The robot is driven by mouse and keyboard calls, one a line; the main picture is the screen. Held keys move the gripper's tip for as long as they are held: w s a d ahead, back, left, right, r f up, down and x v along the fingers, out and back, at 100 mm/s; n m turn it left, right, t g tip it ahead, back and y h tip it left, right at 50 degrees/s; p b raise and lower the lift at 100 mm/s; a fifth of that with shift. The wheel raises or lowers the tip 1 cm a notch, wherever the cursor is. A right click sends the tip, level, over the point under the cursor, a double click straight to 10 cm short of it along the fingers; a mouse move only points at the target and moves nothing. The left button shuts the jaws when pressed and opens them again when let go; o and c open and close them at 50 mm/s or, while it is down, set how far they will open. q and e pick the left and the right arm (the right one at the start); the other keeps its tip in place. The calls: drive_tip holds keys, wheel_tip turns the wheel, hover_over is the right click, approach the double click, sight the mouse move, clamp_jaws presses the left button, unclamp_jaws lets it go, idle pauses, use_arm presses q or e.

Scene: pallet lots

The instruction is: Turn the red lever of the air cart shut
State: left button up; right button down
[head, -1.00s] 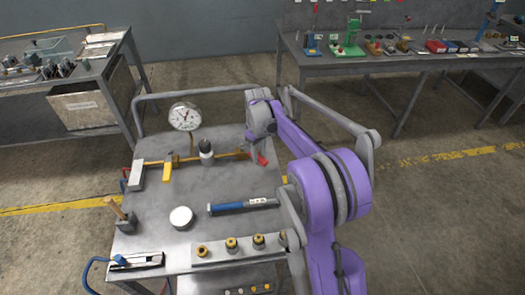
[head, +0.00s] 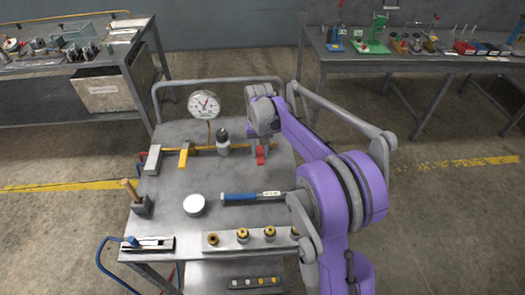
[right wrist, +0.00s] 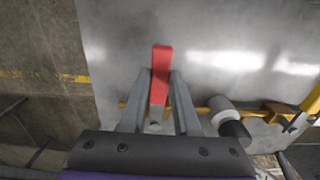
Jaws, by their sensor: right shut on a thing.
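The air cart (head: 170,220) has a grey metal top with a brass pipe (head: 203,149) along its far part. The red lever (head: 260,156) is at the pipe's right end and points toward the near side, roughly crosswise to the pipe. My right gripper (head: 262,142) reaches down over it and is shut on it. In the right wrist view the red lever (right wrist: 161,60) stands between the two grey fingers, its end reaching past their tips. The lever's pivot is partly hidden by the gripper. My left gripper is not in view.
A pressure gauge (head: 204,104) and a yellow-handled valve (head: 184,155) stand along the pipe to the left. A blue tool (head: 250,197), a white round lid (head: 194,204) and a block with brass fittings (head: 240,240) lie nearer. Benches stand behind.

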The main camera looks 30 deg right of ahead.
sight(259, 155)
idle(0.4)
drive_tip(key=c, duration=0.6)
unclamp_jaws()
drive_tip(key=shift+a, duration=0.1)
drive_tip(key=shift+c, duration=0.2)
wheel_tip(259, 155, up, 11)
drive_tip(key=shift+p, duration=0.35)
